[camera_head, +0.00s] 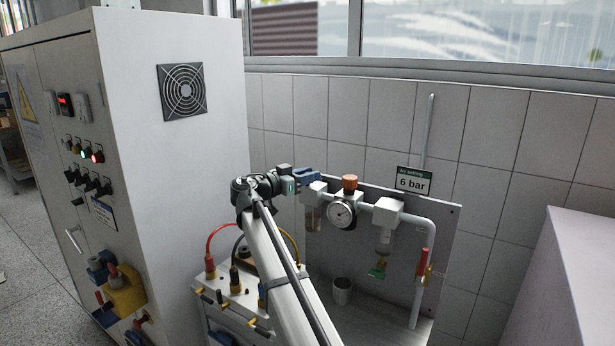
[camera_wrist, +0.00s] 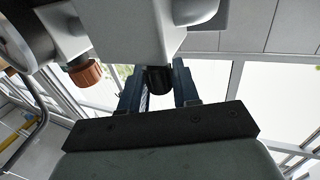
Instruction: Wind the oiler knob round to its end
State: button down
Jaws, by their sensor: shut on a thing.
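The oiler knob (camera_wrist: 158,80) is small and black, on the pale grey housing (camera_wrist: 128,30) in the wrist view. My gripper (camera_wrist: 157,92) has its two blue fingers on either side of the knob and is shut on it. In the head view, my gripper (camera_head: 305,177) is at the top of the left unit (camera_head: 316,194) on the pipe line. The knob is hidden there behind the fingers. How far it is turned cannot be told.
An orange knob (camera_head: 350,182) and a round gauge (camera_head: 341,214) sit just right of my gripper. Further right are another unit (camera_head: 386,212) and a white pipe with a red lever (camera_head: 423,262). A grey cabinet (camera_head: 175,160) stands at left. A cup (camera_head: 342,290) stands below.

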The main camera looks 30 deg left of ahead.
dwell(0.3)
jog(key=c, duration=0.9)
grip_release()
jog(key=shift+c, duration=0.2)
jog(key=v, duration=1.3)
jog(key=shift+s+a, duration=0.25)
jog(key=shift+s, duration=0.1)
jog(key=shift+f, duration=0.1)
